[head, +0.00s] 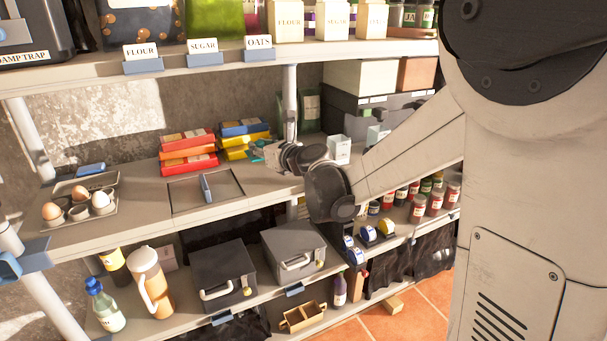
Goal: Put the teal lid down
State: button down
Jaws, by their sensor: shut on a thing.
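My gripper (270,153) is over the middle shelf (235,215), beside the yellow boxes, with the arm reaching in from the right. It is shut on a small teal thing (256,157), which I take to be the teal lid. Only a little of it shows at the fingertips, so its tilt and its height above the shelf cannot be told. A dark square outline (176,198) is on the shelf to the left of the gripper, with an upright blue-grey piece (206,188) in it.
Red and orange boxes (188,152) and yellow and blue boxes (245,128) are stacked behind. White cups (339,149) stand right of my gripper. Jars (436,204) line the right. The front middle shelf has bare room.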

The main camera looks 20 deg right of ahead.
jog(key=shift+s+a+f, duration=0.1)
jog(key=shift+a+f, duration=0.1)
jog(key=shift+f, duration=0.1)
jog(key=b, duration=0.2)
send_over(290, 178)
notch_tip(290, 178, down, 7)
jog(key=shift+a+r, duration=0.1)
jog(key=shift+r, duration=0.05)
jog(key=shift+s+f, duration=0.1)
jog(key=shift+f, duration=1.9)
jog(key=shift+b, duration=0.3)
jog(key=shift+f, duration=0.2)
jog(key=c, duration=1.7)
grip_release()
jog(key=shift+r, duration=0.1)
